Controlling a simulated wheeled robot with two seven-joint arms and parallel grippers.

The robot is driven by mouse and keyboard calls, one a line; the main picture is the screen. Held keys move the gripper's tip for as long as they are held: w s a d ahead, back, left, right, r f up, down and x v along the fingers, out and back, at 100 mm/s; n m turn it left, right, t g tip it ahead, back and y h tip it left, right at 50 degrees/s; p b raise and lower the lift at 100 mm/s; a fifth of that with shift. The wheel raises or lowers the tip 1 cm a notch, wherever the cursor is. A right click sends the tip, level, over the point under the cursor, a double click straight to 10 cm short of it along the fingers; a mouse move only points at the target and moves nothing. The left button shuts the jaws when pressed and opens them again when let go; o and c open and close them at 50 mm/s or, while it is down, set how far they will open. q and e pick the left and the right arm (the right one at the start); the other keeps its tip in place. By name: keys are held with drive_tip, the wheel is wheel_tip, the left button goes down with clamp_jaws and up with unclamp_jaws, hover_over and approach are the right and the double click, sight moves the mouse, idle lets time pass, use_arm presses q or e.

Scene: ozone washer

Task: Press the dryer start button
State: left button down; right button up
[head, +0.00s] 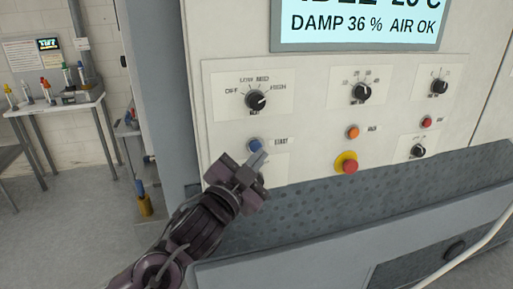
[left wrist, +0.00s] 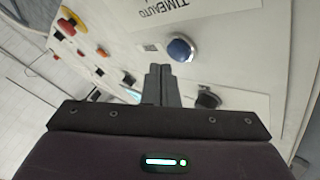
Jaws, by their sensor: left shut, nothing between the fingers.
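A blue round button (head: 255,145) with a label beside it that appears to read START sits on the cream control panel (head: 310,110). It lies below the left knob. My left gripper (head: 258,161) is shut and empty, with its fingertips just below the blue button in the head view. In the left wrist view a blue button (left wrist: 181,48) shows just beyond and right of the shut fingertips (left wrist: 160,68). I cannot tell whether the fingertips touch the panel; they do not cover the button. My right gripper is not in view.
Black knobs (head: 256,100), an orange button (head: 352,131), a red button (head: 427,121) and a red mushroom button (head: 349,167) on yellow share the panel. A display (head: 360,25) is above. A grey textured ledge (head: 390,190) juts out below. A table (head: 60,104) stands far left.

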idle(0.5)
use_arm(q)
drive_tip(key=shift+w+a, duration=0.15)
drive_tip(key=shift+w, duration=0.25)
drive_tip(key=shift+w+a+p, duration=0.15)
drive_tip(key=shift+w+p, duration=0.2)
drive_tip(key=shift+w, duration=0.1)
idle(0.8)
drive_tip(key=shift+s, duration=0.15)
drive_tip(key=shift+s+d+b, duration=0.25)
drive_tip(key=shift+s+b, duration=0.1)
drive_tip(key=shift+s, duration=0.35)
